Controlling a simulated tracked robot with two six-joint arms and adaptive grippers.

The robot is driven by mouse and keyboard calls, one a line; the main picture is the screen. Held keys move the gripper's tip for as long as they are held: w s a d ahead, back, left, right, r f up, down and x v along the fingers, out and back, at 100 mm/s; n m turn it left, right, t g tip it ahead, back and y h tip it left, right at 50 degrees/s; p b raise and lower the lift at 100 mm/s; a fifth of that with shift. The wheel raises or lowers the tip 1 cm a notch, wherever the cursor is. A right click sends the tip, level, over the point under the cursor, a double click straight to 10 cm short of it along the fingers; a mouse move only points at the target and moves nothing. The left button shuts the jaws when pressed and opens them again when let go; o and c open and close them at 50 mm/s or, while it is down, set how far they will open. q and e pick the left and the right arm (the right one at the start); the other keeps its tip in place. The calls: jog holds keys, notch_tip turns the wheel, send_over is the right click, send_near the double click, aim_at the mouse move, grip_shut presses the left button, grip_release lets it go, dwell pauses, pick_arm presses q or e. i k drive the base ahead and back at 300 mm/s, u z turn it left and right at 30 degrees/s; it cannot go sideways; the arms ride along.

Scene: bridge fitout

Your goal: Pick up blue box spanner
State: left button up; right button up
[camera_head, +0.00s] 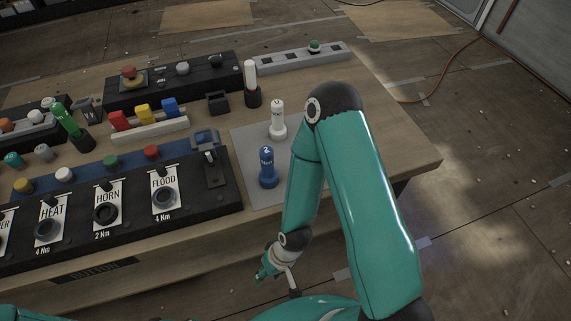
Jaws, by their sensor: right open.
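The blue box spanner (267,168), marked with a 2, stands upright on a grey mat (252,137) at the right part of the bench. A white spanner (277,120) stands behind it on the same mat. My right gripper (277,281) is open and empty, in front of the bench's near edge and apart from the blue spanner. My right arm passes just right of the blue spanner in the picture. My left gripper is out of the picture.
A black panel (130,212) with labelled knobs lies left of the mat. A green spanner (65,119) and a white-topped one (250,77) stand in dark holders. A grey strip (290,60) with a green button lies at the back. The bench's right end is clear.

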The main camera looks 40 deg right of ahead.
aim_at(269, 176)
jog(key=u, duration=1.7)
jog(key=i, duration=0.05)
jog(key=z, duration=2.55)
